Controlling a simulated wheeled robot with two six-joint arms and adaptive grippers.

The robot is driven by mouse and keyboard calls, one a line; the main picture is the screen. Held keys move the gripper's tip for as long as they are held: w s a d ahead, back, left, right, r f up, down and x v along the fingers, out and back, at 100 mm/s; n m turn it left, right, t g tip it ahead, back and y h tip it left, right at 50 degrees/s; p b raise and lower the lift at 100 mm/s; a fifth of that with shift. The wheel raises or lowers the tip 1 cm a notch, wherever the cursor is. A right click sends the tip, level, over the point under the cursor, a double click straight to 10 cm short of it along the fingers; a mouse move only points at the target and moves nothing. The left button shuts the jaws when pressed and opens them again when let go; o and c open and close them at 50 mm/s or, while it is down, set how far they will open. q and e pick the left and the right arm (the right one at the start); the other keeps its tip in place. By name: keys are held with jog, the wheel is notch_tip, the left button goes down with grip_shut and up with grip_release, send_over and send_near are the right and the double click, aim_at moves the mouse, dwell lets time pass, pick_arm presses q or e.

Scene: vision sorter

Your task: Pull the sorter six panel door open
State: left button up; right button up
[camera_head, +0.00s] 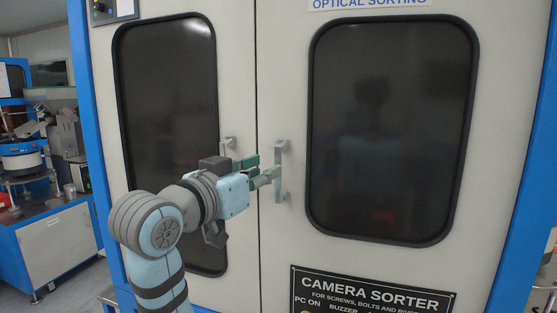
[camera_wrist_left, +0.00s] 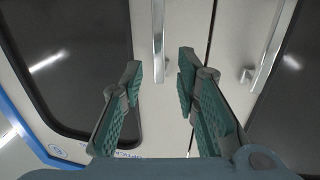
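The sorter's right door (camera_head: 283,80) is pale, with a large dark window (camera_head: 390,125). It looks shut against the left door (camera_head: 238,60) along a thin seam. A silver vertical handle (camera_head: 281,172) is on its left edge. My left gripper (camera_head: 262,170) is close to this handle, pointing at it. In the left wrist view, my left gripper (camera_wrist_left: 160,72) has its green-padded fingers apart, and the handle (camera_wrist_left: 158,30) lines up with the gap between them. I cannot tell if they touch it. My right gripper is not in view.
The left door's handle (camera_head: 228,150) is just left of my gripper, also in the left wrist view (camera_wrist_left: 265,50). A black CAMERA SORTER plate (camera_head: 370,292) is low on the right door. Blue frame posts (camera_head: 92,130) flank the doors. A blue workbench (camera_head: 55,240) stands at far left.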

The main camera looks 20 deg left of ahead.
aim_at(277, 163)
pick_arm(q)
jog(key=p+x, duration=0.1)
jog(key=x, duration=0.4)
jog(key=shift+w+d+r, duration=0.1)
jog(key=shift+w+d, duration=0.1)
jog(key=shift+w, duration=0.45)
grip_shut()
